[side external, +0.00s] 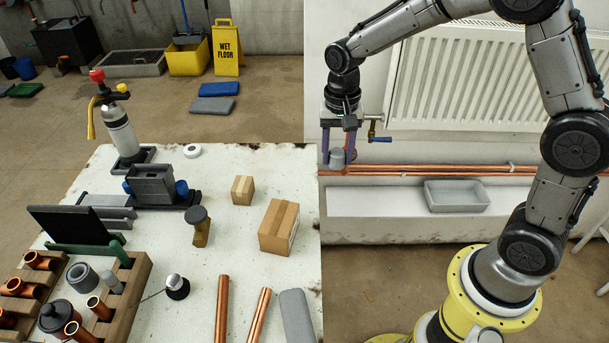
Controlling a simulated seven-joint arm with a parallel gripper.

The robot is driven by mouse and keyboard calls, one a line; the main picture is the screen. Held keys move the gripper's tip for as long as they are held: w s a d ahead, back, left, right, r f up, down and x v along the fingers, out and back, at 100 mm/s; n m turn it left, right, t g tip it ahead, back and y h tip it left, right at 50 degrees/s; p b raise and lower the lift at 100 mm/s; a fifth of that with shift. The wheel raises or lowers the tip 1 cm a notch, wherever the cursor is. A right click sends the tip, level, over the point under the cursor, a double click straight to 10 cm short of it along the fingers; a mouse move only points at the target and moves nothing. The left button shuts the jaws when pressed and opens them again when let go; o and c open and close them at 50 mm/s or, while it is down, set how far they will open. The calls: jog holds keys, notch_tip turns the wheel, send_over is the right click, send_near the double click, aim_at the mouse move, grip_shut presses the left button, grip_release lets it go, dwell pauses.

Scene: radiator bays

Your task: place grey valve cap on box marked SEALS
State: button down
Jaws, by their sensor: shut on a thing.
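My gripper (338,157) hangs at upper centre in the side external view, pointing down. Its fingers are shut on a small grey cap (338,160), which is held in the air in front of the wall, beyond the table's right edge. A small cardboard box (242,191) and a larger cardboard box (279,227) stand on the white table, lower and to the left of my gripper. The larger box has a pale mark on its right side, too small to read. I cannot tell which box is marked SEALS. Both box tops look bare.
Copper pipes (222,309) and a grey bar lie at the table's front. A wooden rack (130,290) with fittings, a dark bottle-like item (199,228) and a torch cylinder (121,131) stand left. A radiator (470,80), wall pipes and a valve with blue handle (378,138) are behind.

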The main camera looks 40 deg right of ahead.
jog(key=s+a+r, duration=0.7)
jog(key=s+a, duration=0.3)
jog(key=s, duration=0.1)
send_over(279, 218)
jog(key=f, duration=0.8)
jog(key=shift+s+d+f, duration=0.15)
jog(key=shift+s+f, duration=0.2)
jog(key=shift+w+f, duration=0.25)
jog(key=shift+f, duration=0.1)
jog(key=shift+w+f, duration=0.1)
jog(key=shift+f, duration=1.55)
jog(key=shift+f, duration=0.15)
jog(key=shift+c, duration=1.7)
grip_release()
